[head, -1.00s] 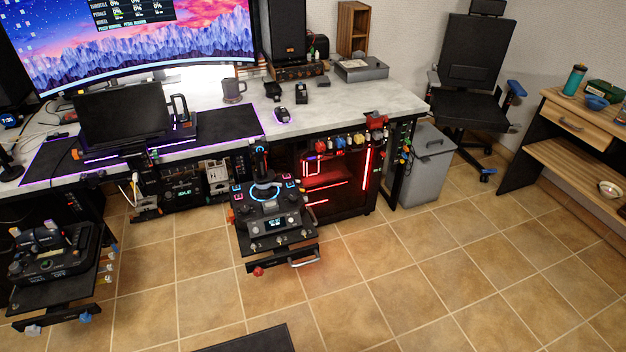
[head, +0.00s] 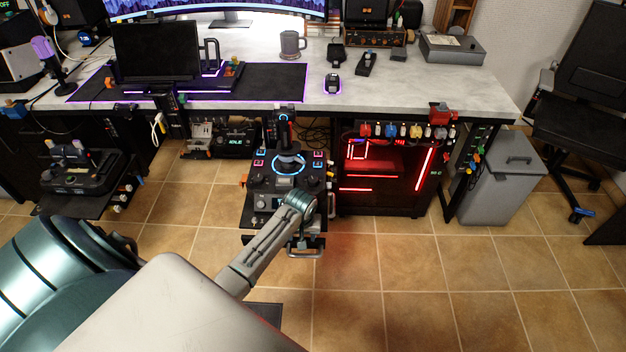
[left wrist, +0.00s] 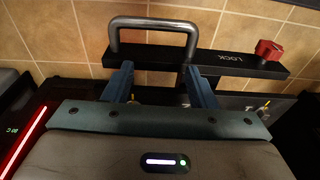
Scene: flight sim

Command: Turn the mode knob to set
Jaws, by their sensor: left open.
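The joystick console (head: 258,200) stands in front of the desk, with a black stick (head: 285,135), a blue-lit ring and small knobs on its panel. I cannot tell which knob is the mode knob; part of the front panel is hidden behind my left arm. My left gripper (left wrist: 160,85) is open and empty over the console's front edge, its two blue fingers pointing toward the metal handle (left wrist: 153,22). A red knob (left wrist: 270,50) sits on the bar (left wrist: 222,62) marked LOCK, right of the fingers. My right gripper is not in view.
The desk (head: 420,85) runs across the back. A red-lit computer case (head: 385,175) stands right of the console, with a grey bin (head: 498,180) further right. A throttle unit (head: 80,170) is at left. The tiled floor ahead is open.

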